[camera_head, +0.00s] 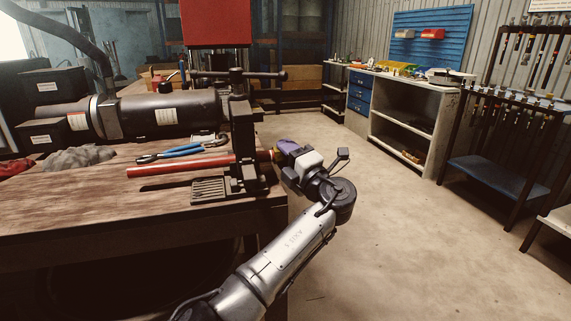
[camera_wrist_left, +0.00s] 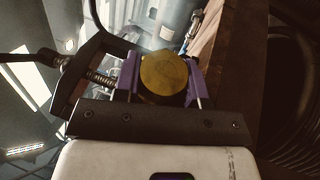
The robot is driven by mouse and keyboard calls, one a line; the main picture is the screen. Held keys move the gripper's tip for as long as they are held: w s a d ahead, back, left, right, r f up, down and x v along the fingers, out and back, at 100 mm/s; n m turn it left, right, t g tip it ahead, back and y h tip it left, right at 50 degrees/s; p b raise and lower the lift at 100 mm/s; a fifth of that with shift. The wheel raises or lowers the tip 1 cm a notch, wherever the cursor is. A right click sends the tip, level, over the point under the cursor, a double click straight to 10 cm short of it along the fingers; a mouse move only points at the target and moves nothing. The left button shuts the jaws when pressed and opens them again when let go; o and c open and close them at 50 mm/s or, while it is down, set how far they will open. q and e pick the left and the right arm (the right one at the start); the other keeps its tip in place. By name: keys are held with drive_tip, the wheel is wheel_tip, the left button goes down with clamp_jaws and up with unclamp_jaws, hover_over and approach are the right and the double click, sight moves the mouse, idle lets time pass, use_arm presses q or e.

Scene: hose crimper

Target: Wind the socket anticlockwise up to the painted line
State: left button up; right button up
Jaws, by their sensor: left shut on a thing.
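The socket (camera_wrist_left: 165,75) shows in the left wrist view as a round, brass-yellow end with a darker side below it. My left gripper (camera_wrist_left: 160,80) has purple fingers on both sides of it and is shut on it. In the head view my left gripper (camera_head: 278,152) is at the right end of the red hose (camera_head: 185,168), beside the dark vise (camera_head: 242,140) at the bench edge. Only a little of the socket (camera_head: 274,155) shows there. I cannot make out the painted line in either view. My right gripper is in neither view.
The floor right of the bench is clear up to the shelf unit (camera_head: 410,125) and the hose rack (camera_head: 495,150).

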use_arm(q)
drive_tip(key=o, duration=0.9)
drive_tip(key=shift+d, duration=0.1)
drive_tip(key=shift+o, duration=0.2)
drive_tip(key=p+v, duration=0.4)
drive_tip(key=v, duration=0.9)
drive_tip(key=shift+s+d, duration=0.25)
drive_tip(key=shift+d, duration=0.05)
